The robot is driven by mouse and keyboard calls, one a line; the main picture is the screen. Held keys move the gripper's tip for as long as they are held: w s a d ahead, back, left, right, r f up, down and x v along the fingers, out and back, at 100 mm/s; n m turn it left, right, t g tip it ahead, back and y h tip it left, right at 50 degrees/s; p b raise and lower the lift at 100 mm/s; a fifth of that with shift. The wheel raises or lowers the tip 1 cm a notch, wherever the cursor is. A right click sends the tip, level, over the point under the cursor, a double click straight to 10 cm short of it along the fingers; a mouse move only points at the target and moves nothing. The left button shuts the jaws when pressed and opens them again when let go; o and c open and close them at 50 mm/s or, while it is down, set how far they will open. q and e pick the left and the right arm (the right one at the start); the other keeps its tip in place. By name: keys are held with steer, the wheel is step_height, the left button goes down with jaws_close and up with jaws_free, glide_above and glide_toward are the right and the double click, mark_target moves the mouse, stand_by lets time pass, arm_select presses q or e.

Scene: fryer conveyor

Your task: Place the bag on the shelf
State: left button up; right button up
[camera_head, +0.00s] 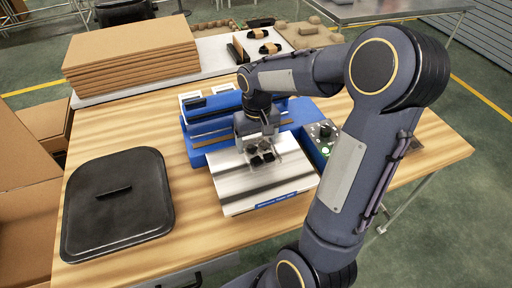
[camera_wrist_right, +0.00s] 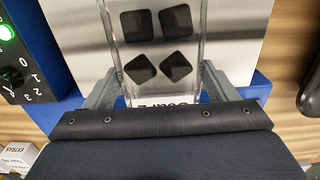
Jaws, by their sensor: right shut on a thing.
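The bag (camera_wrist_right: 158,85) is clear, with several dark square pieces inside and lettering partly hidden at its near end. In the head view the bag (camera_head: 264,156) shows small at the upper part of the bright metal shelf (camera_head: 250,188), which slopes off the front of a blue machine (camera_head: 202,153). My right gripper (camera_head: 257,140) points down there and is shut on the bag, its fingers on both sides of it in the wrist view. I cannot tell whether the bag touches the shelf. My left gripper is not in view.
A black lid-like tray (camera_head: 115,213) lies on the wooden table at left. A control box (camera_head: 323,136) with a lit green button stands right of the shelf. Stacked cardboard (camera_head: 130,52) and a white table (camera_head: 216,50) are behind. Bare table lies between tray and machine.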

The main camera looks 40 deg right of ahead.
mark_target(256, 143)
steer(key=shift+w+f, duration=0.15)
steer(key=shift+f, duration=1.55)
steer(key=shift+f, duration=0.1)
steer(key=o, duration=1)
steer(key=shift+c, duration=0.2)
step_height(256, 143, up, 12)
steer(key=shift+a+r, duration=0.1)
steer(key=s+a+f+n+t+y, duration=0.1)
steer(key=s+a+t, duration=0.4)
steer(key=s+a, duration=0.7)
steer(key=s+n+y, duration=0.1)
steer(key=s+y, duration=0.1)
steer(key=s, duration=0.2)
steer(key=shift+s+a+f+t+y, duration=0.2)
steer(key=shift+a+t+y, duration=0.1)
steer(key=shift+a+y, duration=0.1)
